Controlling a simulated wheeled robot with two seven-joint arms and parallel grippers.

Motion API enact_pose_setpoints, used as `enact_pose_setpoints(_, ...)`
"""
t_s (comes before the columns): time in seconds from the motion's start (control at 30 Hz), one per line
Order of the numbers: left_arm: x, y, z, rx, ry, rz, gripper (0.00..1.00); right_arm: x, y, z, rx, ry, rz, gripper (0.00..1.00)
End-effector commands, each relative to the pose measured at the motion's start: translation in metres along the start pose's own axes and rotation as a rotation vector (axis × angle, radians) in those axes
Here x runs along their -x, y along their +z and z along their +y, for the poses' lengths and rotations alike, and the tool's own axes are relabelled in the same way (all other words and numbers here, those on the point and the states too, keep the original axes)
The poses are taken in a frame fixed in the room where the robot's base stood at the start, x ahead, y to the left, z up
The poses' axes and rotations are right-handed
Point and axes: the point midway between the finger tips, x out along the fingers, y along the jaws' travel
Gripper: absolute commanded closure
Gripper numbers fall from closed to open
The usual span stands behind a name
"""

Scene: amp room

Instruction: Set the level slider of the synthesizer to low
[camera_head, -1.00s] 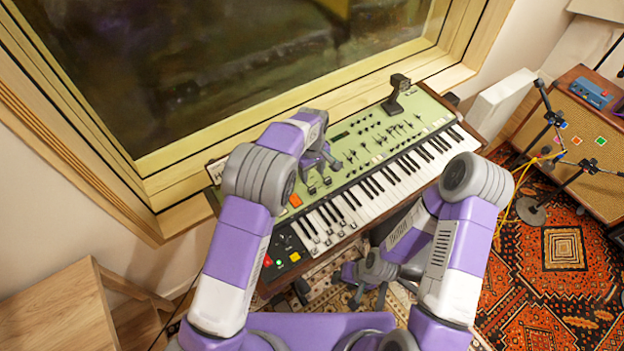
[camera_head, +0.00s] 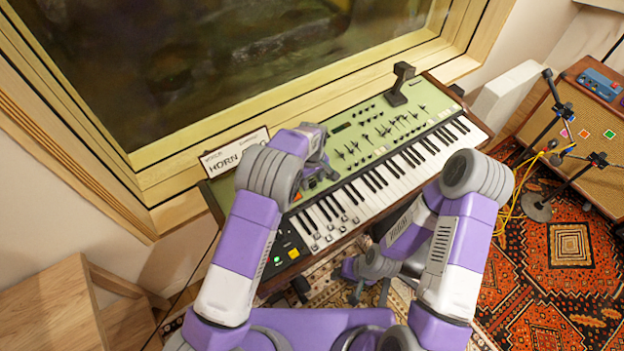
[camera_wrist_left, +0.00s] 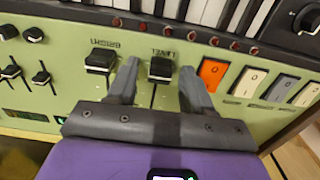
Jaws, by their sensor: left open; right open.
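The synthesizer (camera_head: 345,128) has a green panel and stands below the window. In the left wrist view its panel appears upside down. The level slider (camera_wrist_left: 160,68) has a black cap at the keyboard-side end of its slot, beside its inverted label. My left gripper (camera_wrist_left: 160,75) is open, with one finger on each side of this cap; contact cannot be told. The head view shows my left gripper (camera_head: 318,172) over the panel's left part, hiding the slider. My right gripper (camera_head: 368,290) is low in front of the keyboard, away from the panel.
The bright slider (camera_wrist_left: 100,61) is close beside one finger. An orange switch (camera_wrist_left: 212,74) and pale switches (camera_wrist_left: 249,82) lie beyond the other. A HORN card (camera_head: 234,155) stands at the panel's back left. A black stand-like object (camera_head: 400,82) rises at the back right.

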Motion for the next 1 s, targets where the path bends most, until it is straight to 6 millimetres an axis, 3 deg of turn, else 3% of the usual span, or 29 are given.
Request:
enact_pose_setpoints(0.23,-0.001,0.0,0.0,0.0,0.001,0.0,0.5,0.0,0.0,0.0,0.0,0.0,0.0,0.52)
enact_pose_setpoints(0.57,0.0,0.0,0.0,0.0,0.0,0.0,1.0,0.0,0.0,0.0,0.0,0.0,0.0,0.52)
enact_pose_setpoints(0.83,0.0,-0.001,0.0,0.0,0.0,0.0,1.0,0.0,0.0,0.0,0.0,0.0,0.0,0.52)
enact_pose_setpoints(1.0,0.0,-0.014,-0.005,0.001,0.001,0.0,1.0,-0.002,0.0,0.001,0.0,0.0,0.0,0.52)
